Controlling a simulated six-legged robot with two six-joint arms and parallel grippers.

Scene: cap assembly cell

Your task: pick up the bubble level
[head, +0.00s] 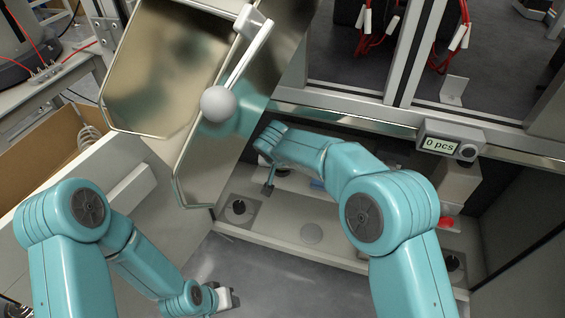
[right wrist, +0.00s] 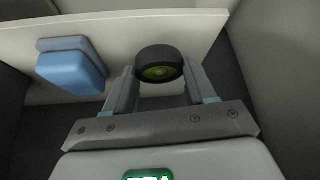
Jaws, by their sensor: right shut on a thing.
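The bubble level (right wrist: 158,72) is a small round black piece with a yellow-green face, seen in the right wrist view. My right gripper (right wrist: 160,88) is shut on it, with one finger on each side. In the head view my right gripper (head: 268,188) reaches over the bench, and its fingertips and the level are too small to make out clearly. My left gripper (head: 228,298) hangs low over the floor at the bottom of the head view, away from the bench. Its jaw state does not show.
A blue block (right wrist: 72,68) lies on the pale shelf left of the level. The bench (head: 285,212) carries round dark fixtures (head: 239,207) and a red button (head: 446,222). A counter display (head: 440,145) reads "0 pcs". A metal chute with a white ball-ended lever (head: 217,104) stands at the upper left.

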